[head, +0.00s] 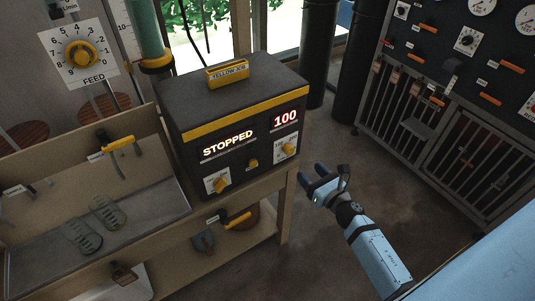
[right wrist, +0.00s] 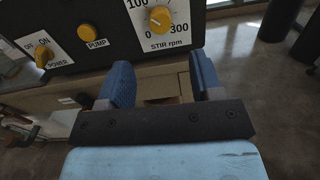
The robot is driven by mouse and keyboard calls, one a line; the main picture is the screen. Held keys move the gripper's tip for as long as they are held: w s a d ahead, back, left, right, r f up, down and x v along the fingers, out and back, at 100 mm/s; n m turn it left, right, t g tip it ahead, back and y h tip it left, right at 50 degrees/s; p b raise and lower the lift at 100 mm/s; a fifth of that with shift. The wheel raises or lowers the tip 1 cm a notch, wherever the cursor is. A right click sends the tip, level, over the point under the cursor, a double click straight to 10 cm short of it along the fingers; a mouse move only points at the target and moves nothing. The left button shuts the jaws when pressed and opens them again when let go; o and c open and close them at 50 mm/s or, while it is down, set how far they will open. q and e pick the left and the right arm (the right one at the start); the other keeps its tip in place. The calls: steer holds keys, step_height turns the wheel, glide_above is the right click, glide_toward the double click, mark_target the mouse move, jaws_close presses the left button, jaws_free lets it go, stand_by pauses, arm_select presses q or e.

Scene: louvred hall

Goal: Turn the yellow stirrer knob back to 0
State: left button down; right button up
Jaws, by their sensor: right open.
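The yellow stirrer knob (head: 288,149) is on the right of the dark control box's (head: 240,95) front panel. In the right wrist view the knob (right wrist: 160,18) sits on a white dial plate marked 0, 100 and 300, labelled STIR rpm. Its exact pointer angle is too small to tell. The box's display (head: 229,143) reads STOPPED and a red readout (head: 285,118) reads 100. My right gripper (head: 312,177) is open and empty, in front of and a little below the knob, apart from it; its fingers (right wrist: 160,60) point at the panel. My left gripper is not in view.
A yellow PUMP button (right wrist: 88,33) and a POWER knob (right wrist: 42,56) are left of the stirrer dial. The box stands on a wooden bench (head: 270,194). A FEED dial (head: 80,54) is at far left. The floor (head: 345,150) to the right is clear.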

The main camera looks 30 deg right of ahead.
mark_target(291, 152)
steer(key=shift+n, duration=0.3)
steer(key=w, duration=0.3)
steer(key=w+p, duration=0.1)
steer(key=w, duration=0.5)
steer(key=shift+w+a, duration=0.25)
steer(key=shift+a, duration=0.1)
steer(key=shift+f, duration=0.1)
steer(key=shift+w, duration=0.35)
jaws_close()
